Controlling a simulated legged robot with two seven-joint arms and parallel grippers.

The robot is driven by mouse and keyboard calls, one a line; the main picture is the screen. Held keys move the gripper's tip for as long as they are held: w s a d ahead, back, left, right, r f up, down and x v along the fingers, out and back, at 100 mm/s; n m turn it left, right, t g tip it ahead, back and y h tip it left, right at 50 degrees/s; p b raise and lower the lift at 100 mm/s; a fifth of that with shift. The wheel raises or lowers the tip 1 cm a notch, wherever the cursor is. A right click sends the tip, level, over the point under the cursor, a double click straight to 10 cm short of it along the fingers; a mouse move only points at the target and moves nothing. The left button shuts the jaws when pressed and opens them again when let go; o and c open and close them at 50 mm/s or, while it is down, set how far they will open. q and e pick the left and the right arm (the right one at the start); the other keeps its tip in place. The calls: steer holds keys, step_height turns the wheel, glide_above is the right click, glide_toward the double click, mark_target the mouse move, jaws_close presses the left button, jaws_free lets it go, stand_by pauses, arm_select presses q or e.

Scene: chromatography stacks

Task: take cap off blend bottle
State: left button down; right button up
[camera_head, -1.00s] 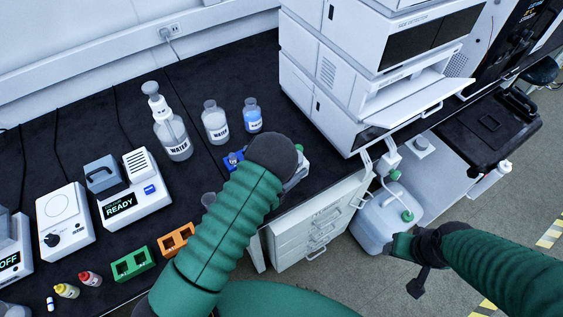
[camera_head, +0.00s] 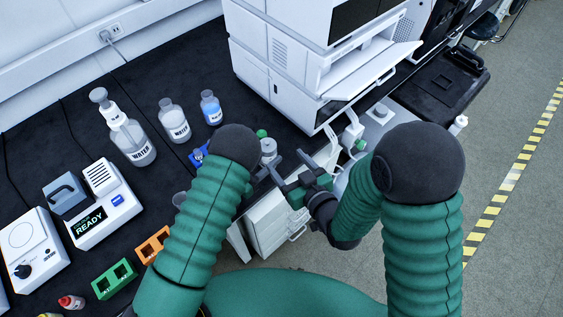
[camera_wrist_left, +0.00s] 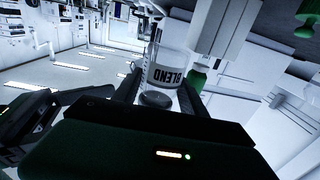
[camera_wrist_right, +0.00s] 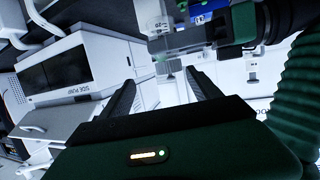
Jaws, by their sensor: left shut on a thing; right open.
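The blend bottle (camera_wrist_left: 164,72) is between the fingers of my left gripper (camera_wrist_left: 160,93), which is shut on it. In the head view the bottle's pale top (camera_head: 268,147) shows beside my dark left wrist, with the rest hidden. My right gripper (camera_head: 290,165) is open and empty, close to the bottle on its lower right. In the right wrist view, part of my left gripper (camera_wrist_right: 205,38) shows above the right fingers.
The WATER wash bottle (camera_head: 133,143) and two smaller bottles (camera_head: 175,122) (camera_head: 211,108) stand on the dark bench. The white instrument stack (camera_head: 290,60) rises close behind the grippers. A READY device (camera_head: 97,205) and the green (camera_head: 115,279) and orange (camera_head: 152,245) racks are at left.

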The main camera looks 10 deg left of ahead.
steer(key=shift+y, duration=0.5)
steer(key=x, duration=0.4)
steer(key=a+r+x, duration=0.1)
steer(key=x, duration=0.7)
steer(key=shift+s+a+r, duration=0.2)
steer(key=shift+s+a, duration=0.1)
steer(key=shift+a, duration=0.05)
steer(key=shift+c, duration=0.4)
steer(key=c, duration=0.5)
steer(key=shift+s, duration=0.1)
steer(key=c, duration=0.9)
steer(key=shift+r+t, duration=0.1)
steer(key=shift+t, duration=0.2)
jaws_close()
steer(key=shift+n, duration=0.3)
